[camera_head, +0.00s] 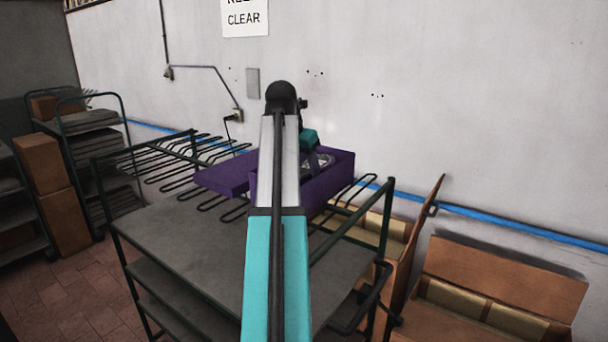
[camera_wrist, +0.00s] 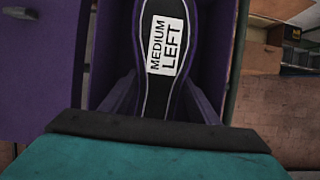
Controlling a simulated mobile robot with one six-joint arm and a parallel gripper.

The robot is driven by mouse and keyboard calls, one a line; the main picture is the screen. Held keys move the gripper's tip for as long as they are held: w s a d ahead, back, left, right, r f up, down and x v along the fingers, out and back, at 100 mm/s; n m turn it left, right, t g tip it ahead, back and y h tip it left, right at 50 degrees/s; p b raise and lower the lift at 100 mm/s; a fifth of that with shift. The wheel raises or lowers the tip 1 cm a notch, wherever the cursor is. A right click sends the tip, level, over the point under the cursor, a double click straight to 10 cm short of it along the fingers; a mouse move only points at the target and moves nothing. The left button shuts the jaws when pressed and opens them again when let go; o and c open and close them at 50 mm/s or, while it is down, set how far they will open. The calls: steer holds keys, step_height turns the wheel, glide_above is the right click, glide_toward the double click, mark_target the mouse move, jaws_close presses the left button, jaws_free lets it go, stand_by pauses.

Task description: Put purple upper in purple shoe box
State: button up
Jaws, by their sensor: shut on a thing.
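The open purple shoe box (camera_head: 338,186) sits on the rack, partly hidden behind my arm. Its purple lid part (camera_head: 226,175) extends to the left. In the wrist view the lid (camera_wrist: 40,75) is at left, and the box wall (camera_wrist: 216,45) runs along the right. My gripper (camera_head: 317,159) is over the box, its tips low at the opening. It is shut on the purple upper, whose black underside (camera_wrist: 160,85) has a white outline and a label reading "MEDIUM LEFT". The upper is within the box outline; whether it touches the floor cannot be told.
The dark green rack has a grey shelf (camera_head: 185,240) in front and wire prongs behind. Brown cartons (camera_head: 505,280) stand at right, one with a raised flap (camera_head: 424,215). A shelf cart (camera_head: 95,120) stands at far left. The wall is close behind the rack.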

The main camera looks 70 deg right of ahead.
steer(key=shift+f, duration=0.65)
steer(key=o, duration=1.2)
steer(key=shift+f, duration=0.1)
steer(key=b+v, duration=0.3)
steer(key=v, duration=0.7)
steer(key=shift+r, duration=0.2)
steer(key=shift+b+v, duration=0.4)
steer(key=shift+v, duration=0.5)
steer(key=shift+a+f, duration=0.1)
